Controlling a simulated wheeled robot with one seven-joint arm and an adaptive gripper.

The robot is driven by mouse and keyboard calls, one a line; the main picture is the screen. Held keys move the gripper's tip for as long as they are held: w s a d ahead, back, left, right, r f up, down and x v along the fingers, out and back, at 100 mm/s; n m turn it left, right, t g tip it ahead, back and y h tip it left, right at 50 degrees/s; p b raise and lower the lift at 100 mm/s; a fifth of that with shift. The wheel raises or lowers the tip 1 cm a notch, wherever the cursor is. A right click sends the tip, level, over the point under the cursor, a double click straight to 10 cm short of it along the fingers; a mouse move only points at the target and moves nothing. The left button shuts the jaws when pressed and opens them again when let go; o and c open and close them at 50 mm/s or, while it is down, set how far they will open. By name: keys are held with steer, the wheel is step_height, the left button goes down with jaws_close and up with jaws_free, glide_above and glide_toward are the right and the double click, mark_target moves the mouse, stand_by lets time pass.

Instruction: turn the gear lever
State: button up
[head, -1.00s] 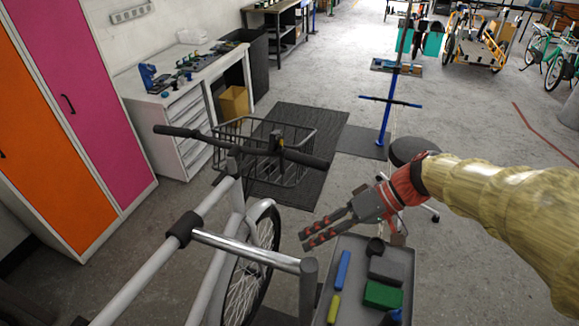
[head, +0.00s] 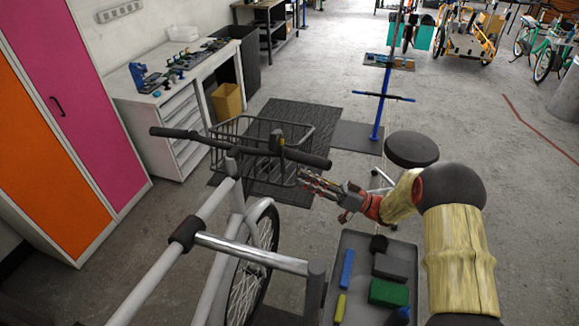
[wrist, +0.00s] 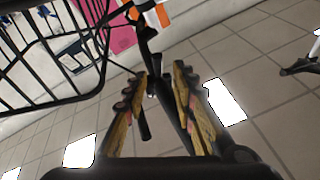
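The bike's black handlebar (head: 235,147) crosses the middle of the head view, with its right grip (head: 310,159) towards me. A small dark part with a yellowish patch (head: 281,140) sits on the bar just inboard of that grip; I cannot tell whether it is the gear lever. My gripper (head: 303,179) is just below and right of the right grip, pointing left. In the wrist view my gripper (wrist: 164,78) has its fingers apart, with dark bar parts (wrist: 172,108) showing between or beyond them. Contact cannot be told, and no lever is clearly distinguishable.
A wire basket (head: 245,132) is beyond the handlebar and fills the wrist view's upper left. A grey tray (head: 350,242) with several blocks stands below my arm. A black stool (head: 411,149) and a blue stand (head: 378,120) are behind. Open floor lies to the right.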

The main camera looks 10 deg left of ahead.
mark_target(284, 173)
steer(key=shift+x, duration=3.85)
steer(key=shift+w, duration=0.1)
steer(key=c, duration=0.3)
steer(key=c, duration=0.4)
jaws_close()
